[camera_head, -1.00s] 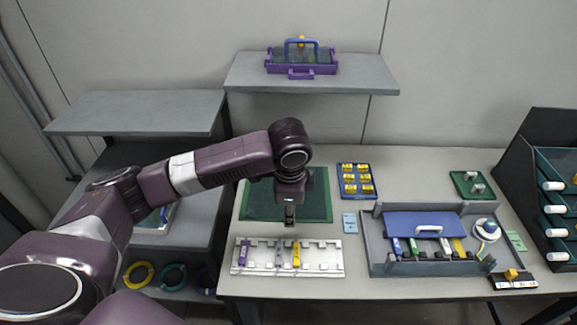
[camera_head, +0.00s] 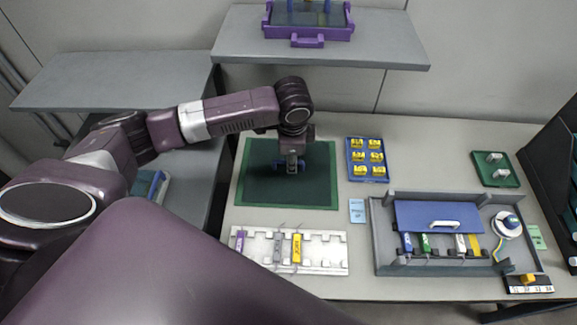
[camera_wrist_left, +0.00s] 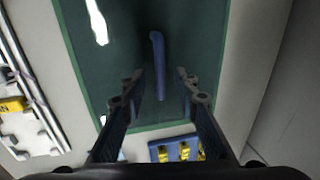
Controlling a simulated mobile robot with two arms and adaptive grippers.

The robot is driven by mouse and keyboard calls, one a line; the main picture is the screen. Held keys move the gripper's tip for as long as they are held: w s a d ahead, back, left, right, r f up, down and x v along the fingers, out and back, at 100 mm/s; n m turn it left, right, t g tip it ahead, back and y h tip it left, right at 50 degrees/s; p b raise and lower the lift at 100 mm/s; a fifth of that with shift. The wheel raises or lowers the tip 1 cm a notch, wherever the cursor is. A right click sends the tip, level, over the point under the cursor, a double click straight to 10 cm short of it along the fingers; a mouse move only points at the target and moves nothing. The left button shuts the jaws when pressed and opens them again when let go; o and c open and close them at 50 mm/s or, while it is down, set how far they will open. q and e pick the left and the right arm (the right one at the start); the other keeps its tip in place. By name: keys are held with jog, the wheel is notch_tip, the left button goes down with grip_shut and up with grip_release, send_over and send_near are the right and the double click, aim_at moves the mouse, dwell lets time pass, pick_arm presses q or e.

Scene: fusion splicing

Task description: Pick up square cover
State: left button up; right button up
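The square cover (camera_head: 315,190) looks like a dark green sheet lying flat on the table, with a blue handle (camera_wrist_left: 158,68) at its middle. The green sheet also fills the middle of the left wrist view (camera_wrist_left: 85,60). My left gripper (camera_head: 291,168) points down over the middle of the cover. In the wrist view the left gripper (camera_wrist_left: 160,85) is open, and the handle shows between its two fingers with a gap on each side. In the head view the gripper hides part of the handle. My right gripper is not in view.
A white rack (camera_head: 325,255) with several coloured pieces is in front of the cover. A blue tray of yellow pieces (camera_head: 367,160) is to its right. A grey box with a blue lid (camera_head: 440,215) stands farther right. A purple tray (camera_head: 309,33) sits on the shelf.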

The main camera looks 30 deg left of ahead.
pick_arm(q)
jog(key=shift+w+a+f, duration=0.1)
jog(key=shift+f, duration=0.5)
jog(key=shift+w+f, duration=0.15)
jog(key=shift+f, duration=0.2)
grip_shut()
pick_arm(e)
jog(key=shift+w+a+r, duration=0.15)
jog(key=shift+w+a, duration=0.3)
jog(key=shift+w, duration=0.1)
pick_arm(q)
jog(key=shift+r, duration=0.1)
